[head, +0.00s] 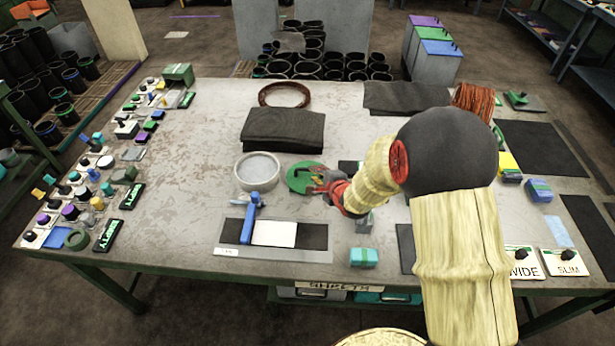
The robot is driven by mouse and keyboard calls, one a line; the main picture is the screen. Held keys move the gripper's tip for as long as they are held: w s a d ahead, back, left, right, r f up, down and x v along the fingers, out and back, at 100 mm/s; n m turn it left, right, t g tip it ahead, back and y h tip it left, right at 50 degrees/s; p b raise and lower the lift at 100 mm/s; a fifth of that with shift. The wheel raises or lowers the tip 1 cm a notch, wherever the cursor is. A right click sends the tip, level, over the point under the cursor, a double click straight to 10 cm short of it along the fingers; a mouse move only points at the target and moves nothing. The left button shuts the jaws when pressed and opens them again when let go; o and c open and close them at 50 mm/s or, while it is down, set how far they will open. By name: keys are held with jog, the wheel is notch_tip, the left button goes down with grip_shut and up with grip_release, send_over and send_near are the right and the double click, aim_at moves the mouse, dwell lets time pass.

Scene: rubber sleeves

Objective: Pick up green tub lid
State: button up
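The green tub lid (298,179) is a flat green disc lying on the worktable, just right of the round pale tub (240,178). My gripper (316,182), red and dark, reaches in from the right, with its fingers over the lid's right part. The fingers and wrist hide part of the lid's right side. I cannot tell whether the fingers touch the lid, or whether they are open or shut.
A blue-handled tool (249,218) and a white card (275,234) lie on a dark mat in front. Folded dark cloth (283,130) lies behind. A teal block (364,257) sits near the front edge. The table's left-centre (190,190) is clear.

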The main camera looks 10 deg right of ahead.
aim_at(309, 174)
jog(key=b+x, duration=0.2)
jog(key=x, duration=0.3)
jog(key=shift+w+a+r, duration=0.1)
jog(key=shift+a+r, duration=0.05)
grip_shut()
